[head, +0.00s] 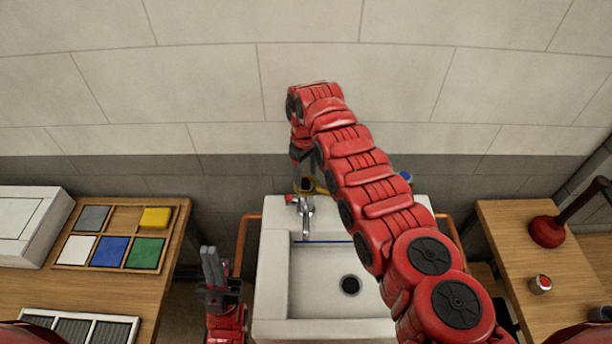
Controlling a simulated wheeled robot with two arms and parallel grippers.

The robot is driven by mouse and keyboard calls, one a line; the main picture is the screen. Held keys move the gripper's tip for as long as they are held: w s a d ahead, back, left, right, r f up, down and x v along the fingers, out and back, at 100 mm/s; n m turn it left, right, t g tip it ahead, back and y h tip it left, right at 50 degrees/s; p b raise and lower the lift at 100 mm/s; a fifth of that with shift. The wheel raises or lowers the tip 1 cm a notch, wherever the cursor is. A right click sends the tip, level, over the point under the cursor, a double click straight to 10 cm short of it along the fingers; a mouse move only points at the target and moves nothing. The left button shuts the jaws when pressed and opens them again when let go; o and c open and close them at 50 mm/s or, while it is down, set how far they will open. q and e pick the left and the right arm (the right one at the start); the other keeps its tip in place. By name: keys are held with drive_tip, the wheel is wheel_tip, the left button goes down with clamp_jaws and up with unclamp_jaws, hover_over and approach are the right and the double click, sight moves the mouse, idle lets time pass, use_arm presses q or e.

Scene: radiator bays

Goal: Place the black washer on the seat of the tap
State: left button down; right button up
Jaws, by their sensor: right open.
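The tap (306,207) stands at the back edge of the white sink, with a red mark near its body. My right arm reaches across the sink, and its gripper (304,180) points down just above the tap, open. A yellow piece (320,186) shows beside its fingers; I cannot tell what it belongs to. I cannot make out the black washer or the tap's seat in this view; the gripper and arm cover part of that area. My left gripper (209,262) is left of the sink, fingers upward and close together, with nothing visible between them.
The white sink (270,289) has a dark drain (350,285). On the left bench are a wooden tray (117,217) of coloured squares, a white box (28,226) and a grey slotted rack (80,327). On the right bench are a plunger (547,231) and a small red-sided can (541,284).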

sight(305, 181)
wheel_tip(305, 181, up, 10)
drive_tip(key=b, duration=0.3)
drive_tip(key=shift+f+b, duration=0.15)
drive_tip(key=shift+b, duration=0.15)
drive_tip(key=shift+s, duration=0.15)
